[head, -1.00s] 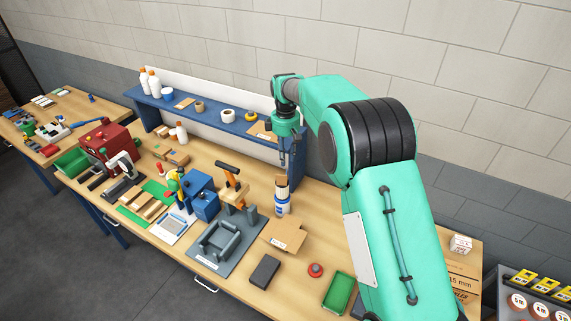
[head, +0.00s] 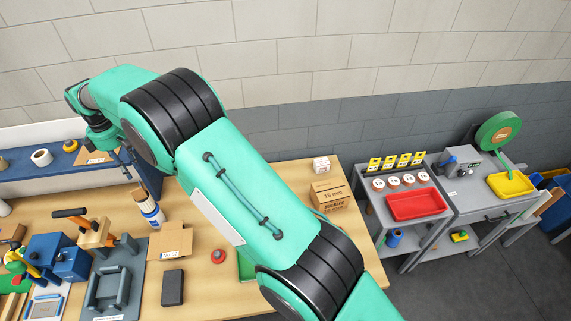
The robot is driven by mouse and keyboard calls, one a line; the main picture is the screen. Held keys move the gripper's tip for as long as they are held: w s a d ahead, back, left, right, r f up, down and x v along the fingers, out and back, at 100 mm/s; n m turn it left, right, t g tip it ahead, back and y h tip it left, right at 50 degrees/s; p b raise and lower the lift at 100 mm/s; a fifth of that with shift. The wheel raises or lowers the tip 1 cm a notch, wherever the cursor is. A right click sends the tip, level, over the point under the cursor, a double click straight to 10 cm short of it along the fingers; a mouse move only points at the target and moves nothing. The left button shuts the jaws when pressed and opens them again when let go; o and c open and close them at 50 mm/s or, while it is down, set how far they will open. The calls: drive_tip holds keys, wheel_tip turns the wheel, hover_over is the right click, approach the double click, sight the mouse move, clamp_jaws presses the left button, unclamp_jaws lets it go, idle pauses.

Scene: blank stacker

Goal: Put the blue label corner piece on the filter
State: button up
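My gripper (head: 124,160) hangs at the upper left, below the teal wrist and in front of the blue shelf's right end. Its fingers are small and dark here, so I cannot tell whether they are open or hold anything. I cannot make out a blue label corner piece or a filter for certain. A white container with a blue band (head: 150,213) and a tan top stands on the bench below the gripper, apart from it. My arm hides part of the bench.
A blue shelf (head: 50,165) stands behind. Right, a grey cart holds a red tray (head: 416,205); a yellow tray (head: 510,185) is beyond.

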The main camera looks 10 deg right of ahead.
drive_tip(key=s+d+r+m+t, duration=0.1)
drive_tip(key=d+r+m, duration=0.2)
drive_tip(key=d+r, duration=0.9)
drive_tip(key=s+d+r+m+t, duration=0.1)
drive_tip(key=d+r+m, duration=0.2)
drive_tip(key=d+r, duration=0.9)
drive_tip(key=s+d+r+m+t+y, duration=0.1)
drive_tip(key=s+d+r+m, duration=0.2)
drive_tip(key=s+d, duration=0.55)
drive_tip(key=s+d+r+m, duration=0.2)
drive_tip(key=s+d, duration=0.2)
drive_tip(key=d, duration=0.9)
drive_tip(key=s+d+f+m+t, duration=0.1)
drive_tip(key=s+d+m, duration=0.3)
drive_tip(key=s+d, duration=0.4)
drive_tip(key=s+d+f+m+t+h, duration=0.1)
drive_tip(key=s+d+f+m, duration=0.3)
drive_tip(key=s, duration=1.2)
drive_tip(key=d, duration=0.4)
drive_tip(key=shift+s+d+t, duration=0.2)
drive_tip(key=shift+s+t, duration=0.1)
drive_tip(key=shift+s, duration=0.1)
drive_tip(key=shift+f, duration=0.1)
